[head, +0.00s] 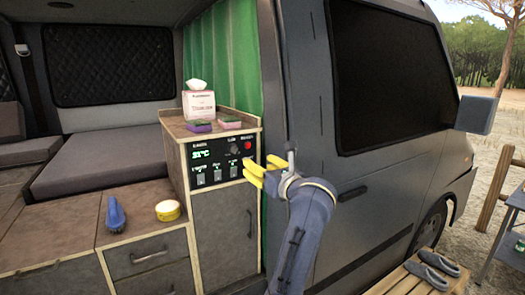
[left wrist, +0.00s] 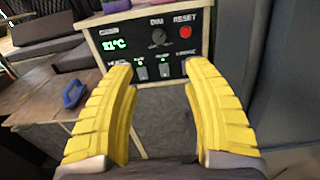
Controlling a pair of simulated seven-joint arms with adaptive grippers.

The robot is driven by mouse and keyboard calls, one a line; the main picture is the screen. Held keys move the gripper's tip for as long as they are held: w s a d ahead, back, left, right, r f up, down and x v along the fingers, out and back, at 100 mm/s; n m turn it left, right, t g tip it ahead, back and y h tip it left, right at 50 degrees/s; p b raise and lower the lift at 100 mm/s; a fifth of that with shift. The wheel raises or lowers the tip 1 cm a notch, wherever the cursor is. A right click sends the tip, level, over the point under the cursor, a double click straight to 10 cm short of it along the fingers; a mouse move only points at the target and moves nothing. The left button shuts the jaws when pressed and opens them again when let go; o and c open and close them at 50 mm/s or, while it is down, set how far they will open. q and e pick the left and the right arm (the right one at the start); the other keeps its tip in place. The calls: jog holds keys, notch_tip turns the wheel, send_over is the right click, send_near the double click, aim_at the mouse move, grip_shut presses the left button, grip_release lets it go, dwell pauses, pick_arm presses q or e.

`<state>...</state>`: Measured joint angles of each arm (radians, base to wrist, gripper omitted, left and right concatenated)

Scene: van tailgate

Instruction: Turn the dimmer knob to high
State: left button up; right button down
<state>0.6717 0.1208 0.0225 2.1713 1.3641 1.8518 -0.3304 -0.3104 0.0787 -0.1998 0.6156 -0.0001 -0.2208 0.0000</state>
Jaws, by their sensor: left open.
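The dimmer knob (left wrist: 158,37) is a dark round knob under the "DIM" label on the black control panel (left wrist: 125,50). In the head view the knob (head: 235,152) is small, and its pointer setting is too unclear to read. My left gripper (left wrist: 158,70) has yellow fingers spread apart with nothing between them. In the wrist view the knob shows beyond and above the gap between the fingertips. In the head view my left gripper (head: 258,171) is in front of the panel's right side, apart from the knob as far as I can see. My right gripper is not in view.
The panel also has a red reset button (left wrist: 185,32), a green display (left wrist: 115,44) and several switches. On the cabinet top are sponges (head: 229,122) and a tissue box (head: 198,104). A blue brush (head: 115,214) and yellow tin (head: 168,210) lie on the lower counter.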

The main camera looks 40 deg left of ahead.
pick_arm(q)
send_near(234, 150)
jog(key=x, duration=0.7)
jog(key=shift+w+a+r, duration=0.1)
jog(key=shift+w+a, duration=0.05)
jog(key=shift+a, duration=0.2)
jog(key=shift+x, duration=1)
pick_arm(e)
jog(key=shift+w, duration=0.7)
pick_arm(q)
grip_shut()
